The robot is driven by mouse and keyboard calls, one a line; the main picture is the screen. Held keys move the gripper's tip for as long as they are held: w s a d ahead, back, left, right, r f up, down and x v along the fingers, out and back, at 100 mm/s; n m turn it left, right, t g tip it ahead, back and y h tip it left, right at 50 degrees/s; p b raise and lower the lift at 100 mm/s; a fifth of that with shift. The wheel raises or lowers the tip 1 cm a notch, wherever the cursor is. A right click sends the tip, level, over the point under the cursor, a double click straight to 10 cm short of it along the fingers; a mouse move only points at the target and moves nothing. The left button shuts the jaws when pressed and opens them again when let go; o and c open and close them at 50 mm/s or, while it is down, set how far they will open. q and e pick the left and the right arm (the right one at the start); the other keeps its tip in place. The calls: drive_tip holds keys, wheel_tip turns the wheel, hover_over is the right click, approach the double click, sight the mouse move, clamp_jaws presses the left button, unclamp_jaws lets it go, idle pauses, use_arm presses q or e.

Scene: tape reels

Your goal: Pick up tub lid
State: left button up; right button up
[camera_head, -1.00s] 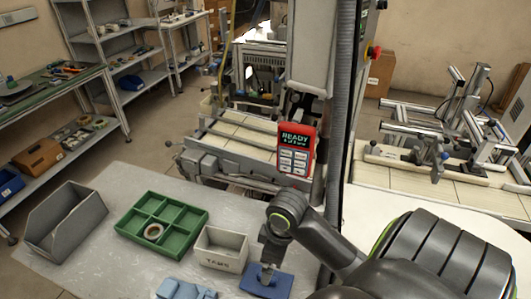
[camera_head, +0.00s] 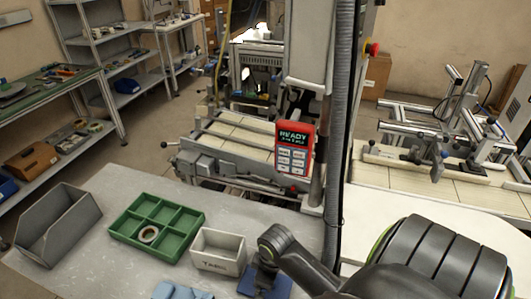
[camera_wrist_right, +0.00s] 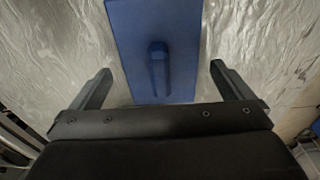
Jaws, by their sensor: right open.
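The tub lid (camera_wrist_right: 177,28) is a flat blue rectangle with a raised handle (camera_wrist_right: 159,68) in its middle. It lies on the grey table, and part of it shows in the head view (camera_head: 276,286). My right gripper (camera_wrist_right: 155,82) is open, with one finger on each side of the lid and the handle between them. The fingers touch nothing that I can make out. In the head view my right arm hides part of the lid. A white labelled tub (camera_head: 219,266) stands beside the lid to its left. My left gripper is not in view.
A green compartment tray (camera_head: 125,231) holds a tape reel (camera_head: 149,234). A grey open bin (camera_head: 62,238) stands at the far left. A blue cloth-like item (camera_head: 182,291) lies at the front edge. A machine column with a red READY panel (camera_head: 294,149) rises behind the table.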

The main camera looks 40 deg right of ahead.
drive_tip(key=shift+f, duration=0.6)
drive_tip(key=c, duration=0.9)
drive_tip(key=shift+r, duration=0.15)
